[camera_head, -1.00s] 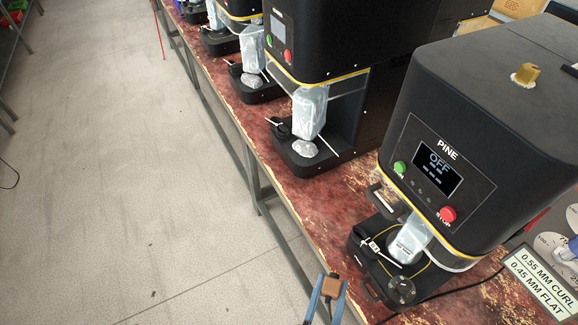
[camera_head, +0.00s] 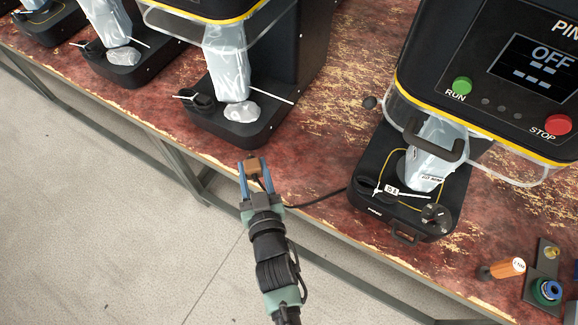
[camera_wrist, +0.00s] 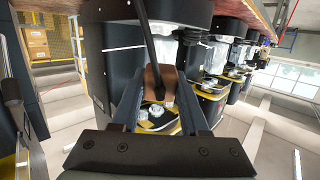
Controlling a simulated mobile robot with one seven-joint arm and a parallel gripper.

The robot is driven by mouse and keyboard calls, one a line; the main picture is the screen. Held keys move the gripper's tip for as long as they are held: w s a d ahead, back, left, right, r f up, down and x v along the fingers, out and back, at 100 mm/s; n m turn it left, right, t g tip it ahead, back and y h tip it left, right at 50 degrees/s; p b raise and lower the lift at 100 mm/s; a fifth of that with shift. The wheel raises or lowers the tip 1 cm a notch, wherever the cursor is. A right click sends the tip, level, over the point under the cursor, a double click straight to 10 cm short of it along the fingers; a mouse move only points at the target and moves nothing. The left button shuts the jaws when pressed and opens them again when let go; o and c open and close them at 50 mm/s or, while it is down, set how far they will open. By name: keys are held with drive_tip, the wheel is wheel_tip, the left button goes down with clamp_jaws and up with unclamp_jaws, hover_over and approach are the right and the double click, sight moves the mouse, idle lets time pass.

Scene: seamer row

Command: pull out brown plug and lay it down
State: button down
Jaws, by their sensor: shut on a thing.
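My gripper (camera_head: 254,174) is shut on the brown plug (camera_head: 251,167), with one blue finger on each side of it. In the head view it is over the front edge of the worn red bench, left of the PINE machine (camera_head: 520,70). Whether the plug touches the bench cannot be told. In the wrist view the plug (camera_wrist: 160,80) sits between the fingers, and a black cable (camera_wrist: 148,35) runs up from it. In the head view the cable (camera_head: 320,199) runs right toward the PINE machine's base. No socket shows at the plug.
The bench (camera_head: 305,140) has bare room between the PINE machine and the machine to its left (camera_head: 240,110). An orange-handled tool (camera_head: 508,267) and a dark fixture (camera_head: 543,275) lie at the right. Open floor (camera_head: 120,210) lies in front of the bench.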

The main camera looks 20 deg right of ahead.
sight(292, 174)
drive_tip(key=w+d+f+m+h+b, duration=0.1)
drive_tip(key=d+f+b, duration=0.1)
drive_tip(key=d+b, duration=0.1)
drive_tip(key=w+d+f+m+g+h+b, duration=0.1)
drive_tip(key=d+f+b, duration=0.1)
drive_tip(key=d+b, duration=0.1)
drive_tip(key=w+d+f+m+g+h+b, duration=0.1)
drive_tip(key=w+d+f+b, duration=0.1)
drive_tip(key=d+b, duration=0.1)
drive_tip(key=shift+d+f+h, duration=0.35)
drive_tip(key=shift+d+h, duration=0.05)
drive_tip(key=shift+d, duration=0.45)
wheel_tip(292, 174, down, 7)
drive_tip(key=b, duration=0.5)
drive_tip(key=shift+r+b, duration=0.1)
drive_tip(key=shift+b, duration=0.3)
drive_tip(key=shift+c, duration=1.7)
unclamp_jaws()
drive_tip(key=shift+a, duration=0.1)
drive_tip(key=v, duration=1.3)
drive_tip(key=shift+p, duration=0.4)
drive_tip(key=shift+r, duration=0.1)
